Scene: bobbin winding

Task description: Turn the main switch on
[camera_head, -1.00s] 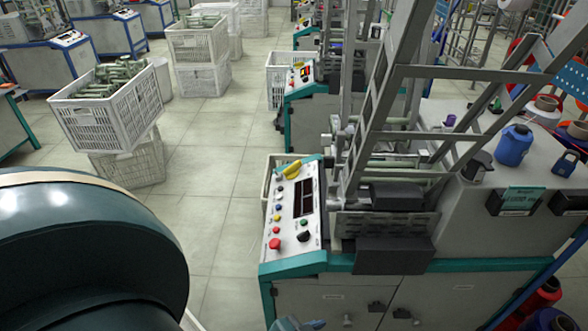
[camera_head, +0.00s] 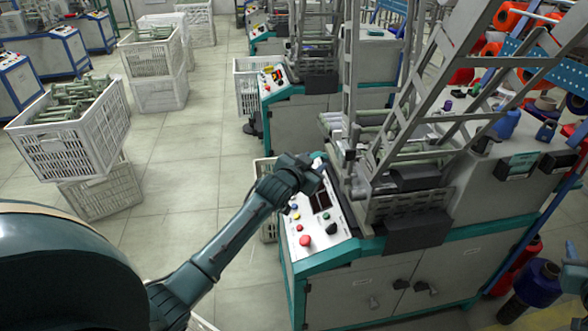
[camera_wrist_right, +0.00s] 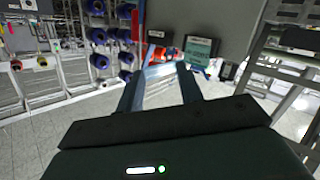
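The winding machine's control panel (camera_head: 325,221) is white and sloped, near the middle of the head view. It carries a red mushroom button (camera_head: 305,241), a black knob (camera_head: 331,228), a green button, small coloured buttons and a dark display (camera_head: 322,198). I cannot tell which control is the main switch. My left gripper (camera_head: 312,174) is over the panel's upper end and hides the controls there. Its fingers are too small and dark to read, and contact is unclear. My right gripper (camera_wrist_right: 161,85) has its two fingers apart with nothing between them, away from the panel.
A metal frame (camera_head: 405,110) rises just right of the panel. White crates (camera_head: 70,140) of bobbins stand at the left, with more behind. Another machine with a panel (camera_head: 272,78) stands beyond. The floor (camera_head: 190,180) between crates and machine is clear.

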